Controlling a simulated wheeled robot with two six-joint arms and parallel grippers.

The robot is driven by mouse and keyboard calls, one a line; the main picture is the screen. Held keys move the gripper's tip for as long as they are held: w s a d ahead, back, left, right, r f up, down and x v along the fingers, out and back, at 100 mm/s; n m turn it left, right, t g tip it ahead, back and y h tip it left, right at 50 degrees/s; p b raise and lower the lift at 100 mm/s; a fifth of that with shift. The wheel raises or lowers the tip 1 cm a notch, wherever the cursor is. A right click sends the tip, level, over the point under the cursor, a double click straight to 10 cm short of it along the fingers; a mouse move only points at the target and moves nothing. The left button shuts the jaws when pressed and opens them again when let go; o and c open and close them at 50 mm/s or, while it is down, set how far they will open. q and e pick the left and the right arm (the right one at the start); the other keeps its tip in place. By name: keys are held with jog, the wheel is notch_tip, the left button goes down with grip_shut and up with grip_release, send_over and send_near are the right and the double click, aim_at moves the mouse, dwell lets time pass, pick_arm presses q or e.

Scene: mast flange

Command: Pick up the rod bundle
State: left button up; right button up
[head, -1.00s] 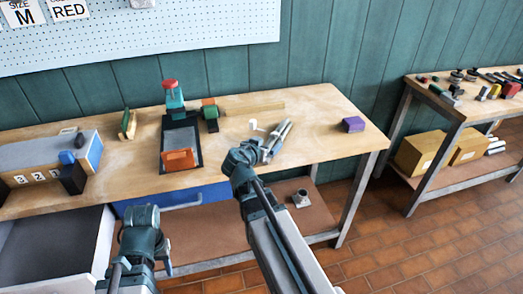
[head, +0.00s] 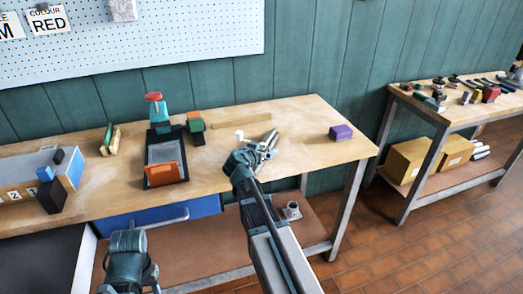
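The rod bundle (head: 272,138) is a group of grey metal rods on the wooden workbench, right of its middle. Only its far part shows; my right gripper covers the rest. My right gripper (head: 260,150) is at the near end of the rods, over the bench top. Its fingers blend with the grey rods, so I cannot tell whether it is open, shut or touching them. My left arm's wrist (head: 128,262) is low in the picture, in front of the bench by the blue drawer. Its fingers are not clearly visible.
A small white piece (head: 239,135) lies just left of the rods. A purple block (head: 341,132) stands to the right, with clear bench between. A black tray with an orange block (head: 164,174) is to the left. A blue drawer (head: 180,213) is below the bench top.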

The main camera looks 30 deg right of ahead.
grip_shut()
dwell(0.3)
